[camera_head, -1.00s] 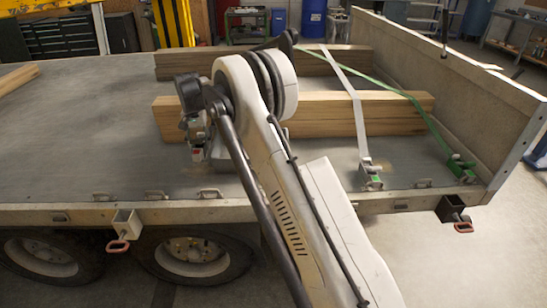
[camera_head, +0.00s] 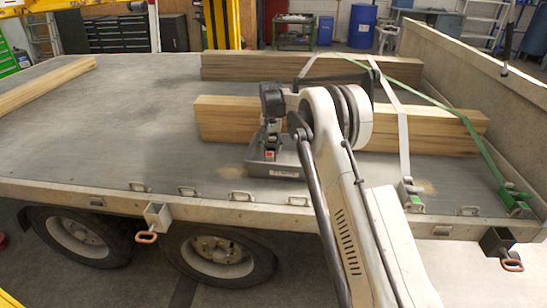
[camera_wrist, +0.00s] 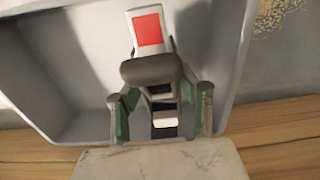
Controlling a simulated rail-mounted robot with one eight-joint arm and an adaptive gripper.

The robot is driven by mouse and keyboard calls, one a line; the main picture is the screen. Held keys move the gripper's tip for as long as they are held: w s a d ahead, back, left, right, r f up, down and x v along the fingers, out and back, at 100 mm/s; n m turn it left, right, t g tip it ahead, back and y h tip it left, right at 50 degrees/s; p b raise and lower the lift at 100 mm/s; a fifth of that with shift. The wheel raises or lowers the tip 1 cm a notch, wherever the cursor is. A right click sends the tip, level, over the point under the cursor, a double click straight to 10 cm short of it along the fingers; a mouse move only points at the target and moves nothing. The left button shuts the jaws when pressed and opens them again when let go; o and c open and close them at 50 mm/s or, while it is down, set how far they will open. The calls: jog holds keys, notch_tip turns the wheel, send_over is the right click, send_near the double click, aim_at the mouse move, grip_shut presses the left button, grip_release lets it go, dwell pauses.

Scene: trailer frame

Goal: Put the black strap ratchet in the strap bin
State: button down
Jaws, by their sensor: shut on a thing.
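My gripper (camera_head: 268,147) is shut on the strap ratchet (camera_head: 267,154), a dark-and-grey piece with a red patch. In the wrist view the ratchet (camera_wrist: 150,72) sits between the fingers of my gripper (camera_wrist: 160,108); the red patch is at its far end. The strap bin (camera_head: 290,172) is a grey open tray with a label on its front, standing on the trailer bed before the timber. In the wrist view the bin's inside (camera_wrist: 70,75) lies behind the ratchet. The ratchet appears over the bin; its height above the floor cannot be told.
Stacked timber (camera_head: 215,118) lies just behind the bin. A grey strap (camera_head: 403,140) and a green strap (camera_head: 480,145) cross the timber to ratchets at the bed's edge. The trailer side wall (camera_head: 470,75) stands at the right. The left of the bed is largely clear.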

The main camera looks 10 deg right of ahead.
jog(key=shift+f, duration=1.75)
jog(key=shift+f+b, duration=0.2)
jog(key=shift+b, duration=0.15)
jog(key=c, duration=1.1)
grip_release()
jog(key=shift+c, duration=0.2)
jog(key=shift+r, duration=0.1)
